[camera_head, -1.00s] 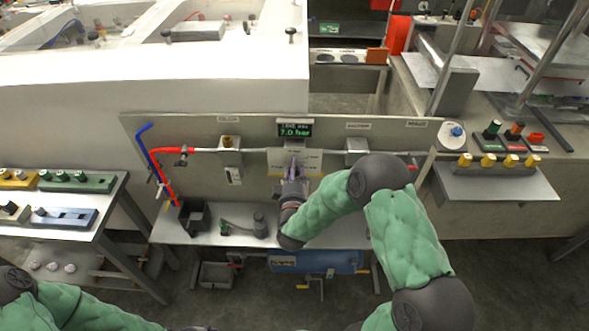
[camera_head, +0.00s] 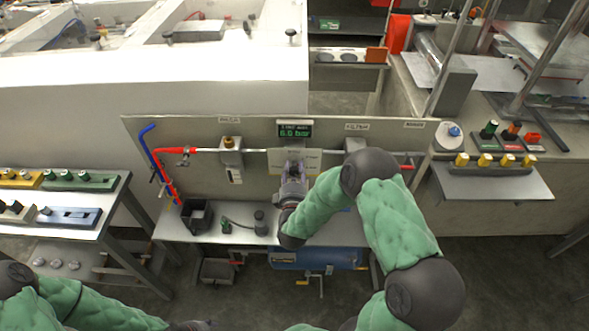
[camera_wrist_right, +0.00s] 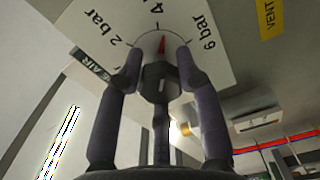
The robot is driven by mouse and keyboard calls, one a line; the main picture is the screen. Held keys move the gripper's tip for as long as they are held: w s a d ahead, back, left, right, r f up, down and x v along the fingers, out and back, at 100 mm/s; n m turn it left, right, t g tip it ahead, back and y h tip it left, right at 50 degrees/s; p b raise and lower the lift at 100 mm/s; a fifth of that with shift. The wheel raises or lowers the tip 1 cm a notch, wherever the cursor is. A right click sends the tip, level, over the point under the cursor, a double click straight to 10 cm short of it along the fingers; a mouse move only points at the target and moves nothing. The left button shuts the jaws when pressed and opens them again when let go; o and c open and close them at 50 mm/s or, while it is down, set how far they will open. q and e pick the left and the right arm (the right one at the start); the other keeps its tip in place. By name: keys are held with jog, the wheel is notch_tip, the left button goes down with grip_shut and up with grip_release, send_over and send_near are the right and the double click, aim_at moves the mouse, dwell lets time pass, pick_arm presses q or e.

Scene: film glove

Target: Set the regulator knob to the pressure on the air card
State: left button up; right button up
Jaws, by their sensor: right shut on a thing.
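The regulator's pale dial plate (camera_head: 312,160) stands on the back panel, partly hidden by my right gripper (camera_head: 293,172). In the right wrist view the dial plate (camera_wrist_right: 215,50) carries "2 bar", "4" and "6 bar" marks. The pointer is near the 4 mark in this close view. The green display (camera_head: 295,130) above seems to read 6.0 bar. I cannot pick out the air card. Only part of my left gripper (camera_head: 195,325) shows, at the bottom edge.
A black open box (camera_head: 195,215) stands on the shelf. A blue tank (camera_head: 300,258) lies below. Side tables with coloured knobs stand left and right.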

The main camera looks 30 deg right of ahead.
jog(key=shift+w+r+n, duration=0.1)
jog(key=shift+r+n, duration=0.1)
jog(key=shift+n, duration=0.7)
jog(key=shift+a, duration=0.1)
jog(key=o, duration=1.2)
jog(key=shift+f, duration=0.15)
jog(key=shift+c, duration=0.2)
jog(key=v, duration=1.2)
